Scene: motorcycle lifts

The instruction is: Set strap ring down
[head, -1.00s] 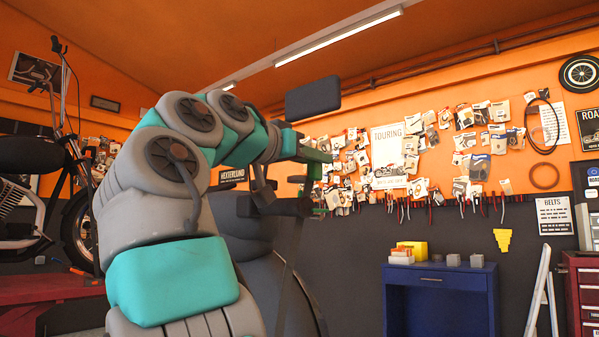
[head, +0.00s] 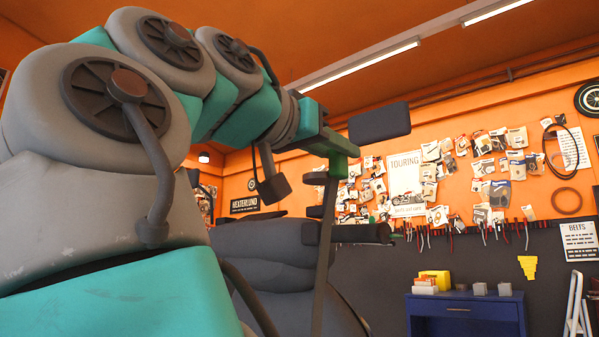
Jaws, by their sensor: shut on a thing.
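My gripper (head: 338,160) shows in the head view as dark green parts at the end of my grey and teal arm. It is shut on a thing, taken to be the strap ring. The ring itself cannot be made out clearly; arm parts and dark shapes around the fingers hide its outline.
A blue cabinet (head: 463,309) stands at the lower right, with a yellow box (head: 436,279) and small grey blocks on top. A white stepladder (head: 577,306) stands right of it. Packets and tools hang on the wall. My arm covers the left side.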

